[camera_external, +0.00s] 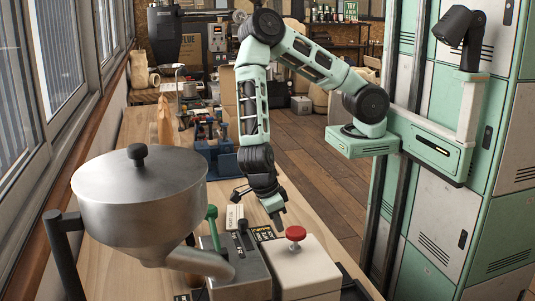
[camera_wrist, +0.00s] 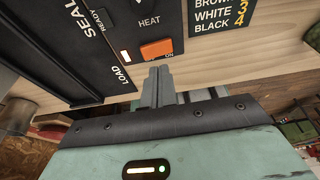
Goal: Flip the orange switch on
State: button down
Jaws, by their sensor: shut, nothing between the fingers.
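The orange switch (camera_wrist: 157,49) is a small rocker on a dark panel (camera_wrist: 110,20) under the word HEAT, with small lettering by its lower edge that is partly hidden. A small light (camera_wrist: 125,56) glows left of it. My gripper (camera_wrist: 158,74) is shut and empty, its fingertips just below the switch in the wrist view. I cannot tell whether they touch it. In the external view my gripper (camera_external: 278,219) points down over the bench, behind the white box with the red button. I cannot make out the orange switch there.
A red button (camera_external: 296,233) tops a white box (camera_external: 310,270) close to my gripper. A metal hopper (camera_external: 140,205) and a grey box with levers (camera_external: 238,268) stand left of it. A blue device (camera_external: 215,158) sits farther back on the wooden bench (camera_external: 225,195).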

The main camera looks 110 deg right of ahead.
jog(key=d+b+v, duration=0.2)
jog(key=v, duration=0.8)
jog(key=shift+r, duration=0.15)
jog(key=shift+d, duration=0.1)
jog(key=s+a+r+m+t+b, duration=0.1)
jog(key=s+a+r+m+b, duration=0.1)
jog(key=s+m, duration=0.7)
jog(key=s+a+r+m+t+b, duration=0.2)
jog(key=s+m, duration=0.7)
jog(key=m, duration=1)
notch_tip(320, 180, up, 3)
jog(key=a+b, duration=0.1)
jog(key=a, duration=0.2)
jog(key=shift+y, duration=0.3)
jog(key=shift+m, duration=0.3)
